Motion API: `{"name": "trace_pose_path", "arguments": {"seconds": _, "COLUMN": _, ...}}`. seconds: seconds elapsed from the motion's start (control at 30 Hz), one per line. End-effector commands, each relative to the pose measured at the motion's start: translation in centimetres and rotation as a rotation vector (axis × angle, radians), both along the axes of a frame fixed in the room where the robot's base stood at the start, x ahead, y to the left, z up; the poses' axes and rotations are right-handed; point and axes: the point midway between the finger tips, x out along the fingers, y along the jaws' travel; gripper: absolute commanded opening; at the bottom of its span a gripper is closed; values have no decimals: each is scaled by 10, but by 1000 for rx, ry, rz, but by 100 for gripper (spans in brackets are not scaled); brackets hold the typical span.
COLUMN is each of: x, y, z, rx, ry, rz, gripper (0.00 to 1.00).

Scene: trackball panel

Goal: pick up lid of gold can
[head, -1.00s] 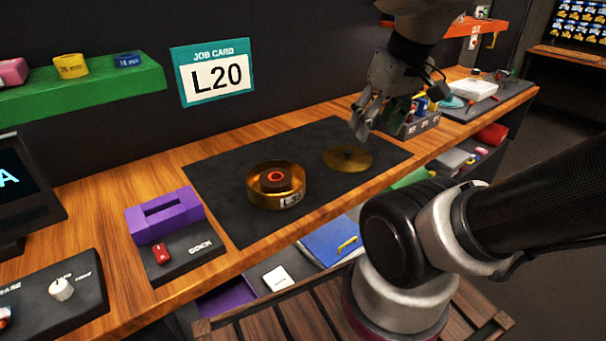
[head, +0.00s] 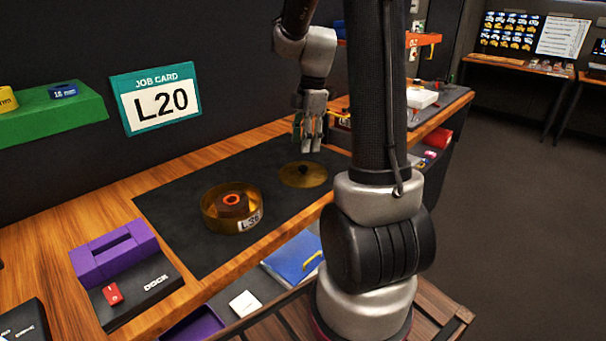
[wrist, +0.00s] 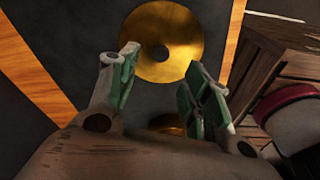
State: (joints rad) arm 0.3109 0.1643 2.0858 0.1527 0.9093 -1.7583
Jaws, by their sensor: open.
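The gold lid (head: 292,176) lies flat on the dark mat, to the right of the gold can, with a small dark knob at its middle. It also shows in the wrist view (wrist: 180,40) as a gold disc with a dark round centre. My gripper (head: 309,149) is open and empty, pointing down above the lid's far side. In the wrist view my gripper (wrist: 169,68) has its green-padded fingers spread.
The dark mat (head: 172,216) lies on the wooden bench. A purple block (head: 95,264) and a dock panel (head: 150,290) are at the left. A green shelf (head: 60,118) and job card L20 (head: 155,98) are on the wall. Bins and tools stand beyond the mat at the right.

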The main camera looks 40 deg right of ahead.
Motion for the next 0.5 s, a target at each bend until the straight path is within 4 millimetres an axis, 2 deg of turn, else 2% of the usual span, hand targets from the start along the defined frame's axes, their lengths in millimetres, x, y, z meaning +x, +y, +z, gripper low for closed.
{"name": "trace_pose_path", "arguments": {"seconds": 0.27, "x": -1, "y": 4, "z": -30, "rx": 0, "ry": 1, "rz": 24, "gripper": 48}}
{"name": "trace_pose_path", "arguments": {"seconds": 0.5, "x": 0, "y": 7, "z": -67, "rx": 0, "ry": 2, "rz": 23, "gripper": 48}}
